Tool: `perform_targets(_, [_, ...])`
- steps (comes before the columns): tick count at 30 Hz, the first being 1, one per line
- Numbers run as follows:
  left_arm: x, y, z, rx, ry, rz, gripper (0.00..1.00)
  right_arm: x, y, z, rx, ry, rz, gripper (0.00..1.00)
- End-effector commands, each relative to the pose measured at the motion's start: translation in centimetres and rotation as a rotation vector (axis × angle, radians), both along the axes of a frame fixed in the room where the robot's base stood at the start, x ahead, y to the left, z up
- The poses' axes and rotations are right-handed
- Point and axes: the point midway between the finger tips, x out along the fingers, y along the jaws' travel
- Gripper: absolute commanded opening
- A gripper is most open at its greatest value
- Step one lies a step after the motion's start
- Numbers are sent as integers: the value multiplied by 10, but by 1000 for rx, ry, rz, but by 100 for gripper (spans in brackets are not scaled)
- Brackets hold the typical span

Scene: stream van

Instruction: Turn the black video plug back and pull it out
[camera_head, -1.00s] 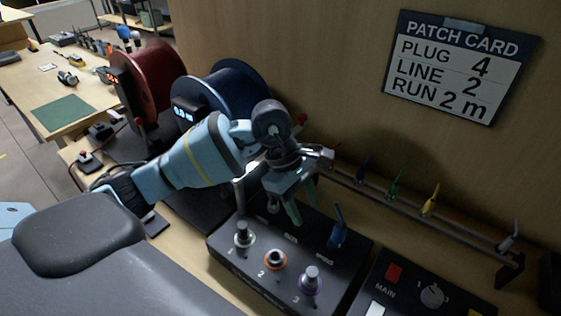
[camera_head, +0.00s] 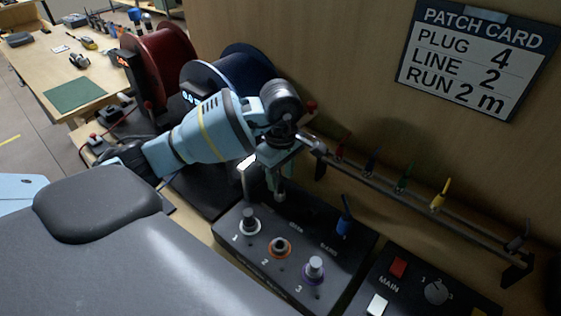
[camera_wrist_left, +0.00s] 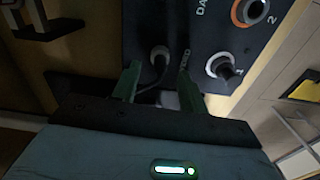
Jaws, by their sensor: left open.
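The black video plug (camera_head: 280,192) sits in its socket at the back left of the black patch panel (camera_head: 228,222). In the left wrist view the plug (camera_wrist_left: 160,57) shows beside the VIDEO label, with a dark cable curving from it. My left gripper (camera_head: 279,170) is over that end of the panel and partly hides the plug. Its green fingers (camera_wrist_left: 157,84) are open, one on each side of the plug in the wrist view. I cannot tell whether either finger touches it. My right gripper is not in view.
Numbered sockets line the panel's front: white (camera_head: 249,222), orange (camera_head: 280,247) and purple (camera_head: 313,271). A blue plug (camera_head: 344,222) stands at the back right. A rail (camera_head: 415,203) with coloured plugs runs along the wall. Blue (camera_head: 240,78) and red (camera_head: 160,55) reels stand behind my arm.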

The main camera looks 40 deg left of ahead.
Motion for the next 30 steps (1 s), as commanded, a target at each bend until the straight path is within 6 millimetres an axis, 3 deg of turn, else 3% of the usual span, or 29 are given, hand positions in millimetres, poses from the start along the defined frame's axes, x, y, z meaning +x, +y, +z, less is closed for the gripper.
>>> perform_targets(6, [0, 0, -20, -1, 0, 0, 44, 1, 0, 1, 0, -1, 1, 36])
perform_targets(17, [0, 0, -24, -1, -1, 0, 44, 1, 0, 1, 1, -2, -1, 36])
perform_targets(27, [0, 0, -24, -1, -1, 0, 0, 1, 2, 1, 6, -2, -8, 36])
perform_targets(28, [0, 0, -24, -1, -1, 0, 0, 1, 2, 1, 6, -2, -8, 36])
perform_targets(29, [0, 0, -24, -1, -1, 0, 14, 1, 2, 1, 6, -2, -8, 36])
perform_targets(30, [0, 0, -24, -1, -1, 0, 8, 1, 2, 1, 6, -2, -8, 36])
